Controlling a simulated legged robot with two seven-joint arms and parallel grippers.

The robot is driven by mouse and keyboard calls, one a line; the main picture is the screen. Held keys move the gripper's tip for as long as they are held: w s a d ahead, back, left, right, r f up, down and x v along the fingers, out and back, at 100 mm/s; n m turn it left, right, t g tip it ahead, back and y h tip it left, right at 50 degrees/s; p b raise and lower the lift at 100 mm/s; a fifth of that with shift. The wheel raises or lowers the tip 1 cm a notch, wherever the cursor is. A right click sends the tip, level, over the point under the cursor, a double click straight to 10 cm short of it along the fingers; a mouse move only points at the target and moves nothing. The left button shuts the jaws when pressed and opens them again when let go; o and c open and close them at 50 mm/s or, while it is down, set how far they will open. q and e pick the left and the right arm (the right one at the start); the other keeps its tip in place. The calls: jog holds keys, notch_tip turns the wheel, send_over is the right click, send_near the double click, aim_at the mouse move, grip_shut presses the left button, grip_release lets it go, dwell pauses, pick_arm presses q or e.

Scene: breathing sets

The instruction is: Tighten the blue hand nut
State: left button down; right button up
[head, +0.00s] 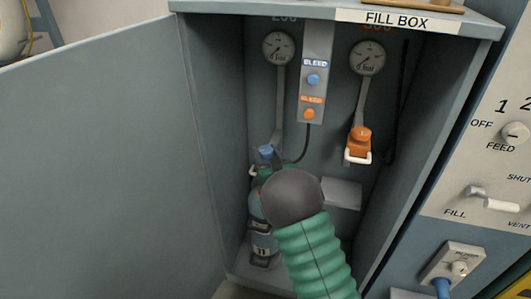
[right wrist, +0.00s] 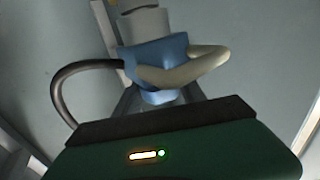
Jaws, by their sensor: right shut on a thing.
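The blue hand nut (head: 265,152) sits at the top of a cylinder in the lower left of the open fill box. My right arm, with a dark round wrist and green sleeve, reaches in from below. My right gripper (head: 259,168) is at the nut, shut on it; the wrist largely hides its fingers. In the right wrist view, the blue fitting (right wrist: 155,62) shows with a pale curved yoke (right wrist: 190,68) around it, just beyond the dark front edge of my gripper. The fingertips' contact is hidden there. My left gripper is not in view.
The cylinder (head: 263,244) stands behind my wrist. An orange fitting (head: 360,138) with a white yoke hangs at right. Two gauges and a bleed panel (head: 314,75) are above. The box's open door (head: 110,165) fills the left; a control panel (head: 490,150) is at right.

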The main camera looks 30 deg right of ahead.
jog(key=n+y, duration=0.1)
jog(key=y, duration=0.1)
jog(key=n+y, duration=0.2)
jog(key=shift+d+t+y+p, duration=0.15)
jog(key=shift+t+y+p, duration=0.15)
jog(key=shift+p, duration=0.1)
jog(key=n+y+p, duration=0.1)
jog(key=n+y, duration=0.2)
jog(key=y, duration=0.2)
jog(key=shift+f+n+g+y+p, duration=0.1)
jog(key=shift+n+g+y+p, duration=0.4)
jog(key=shift+n+g+y, duration=0.65)
jog(key=shift+t+y, duration=0.25)
jog(key=shift+y, duration=0.2)
jog(key=o, duration=1.4)
jog(key=shift+c, duration=0.2)
